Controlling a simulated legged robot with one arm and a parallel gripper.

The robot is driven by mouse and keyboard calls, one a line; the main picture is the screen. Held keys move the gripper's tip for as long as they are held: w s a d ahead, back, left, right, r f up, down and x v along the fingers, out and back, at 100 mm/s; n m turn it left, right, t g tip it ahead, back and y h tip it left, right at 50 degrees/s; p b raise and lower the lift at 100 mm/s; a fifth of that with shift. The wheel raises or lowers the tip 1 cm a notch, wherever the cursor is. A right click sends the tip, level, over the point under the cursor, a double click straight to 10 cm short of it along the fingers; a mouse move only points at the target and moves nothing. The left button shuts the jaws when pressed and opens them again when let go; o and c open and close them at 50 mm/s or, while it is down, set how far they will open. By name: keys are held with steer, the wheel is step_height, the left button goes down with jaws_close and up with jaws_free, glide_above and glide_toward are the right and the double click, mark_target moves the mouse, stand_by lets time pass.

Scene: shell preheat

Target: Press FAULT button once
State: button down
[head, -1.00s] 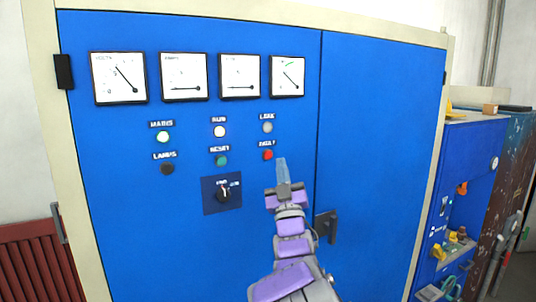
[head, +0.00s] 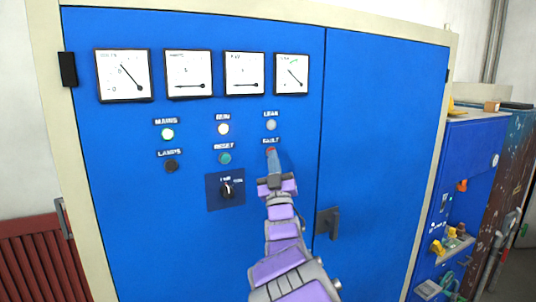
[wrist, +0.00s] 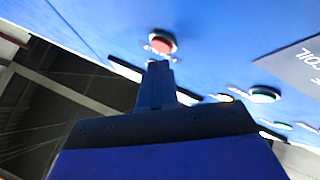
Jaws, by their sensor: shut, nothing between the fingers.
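The red FAULT button (head: 270,150) sits on the blue cabinet door, just under its FAULT label (head: 271,141). My gripper (head: 272,157) is shut and empty, its fingertips at the lower edge of the button in the head view and partly covering it. In the wrist view the red button (wrist: 161,43) shows just beyond the fingertips (wrist: 158,66). I cannot tell for sure whether the tips touch it. The button does not look clearly pressed in.
The green RESET button (head: 225,158) is to the left, with a rotary switch (head: 227,189) below it. The LEAK lamp (head: 271,125) is above the FAULT button. A door handle (head: 327,222) sticks out at lower right. Blue shelving (head: 470,150) stands further right.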

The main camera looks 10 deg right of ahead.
steer(key=shift+d, duration=0.95)
steer(key=shift+a, duration=0.15)
steer(key=shift+a, duration=0.15)
steer(key=shift+w+a, duration=0.35)
steer(key=shift+a, duration=0.05)
steer(key=shift+d, duration=0.2)
stand_by(0.3)
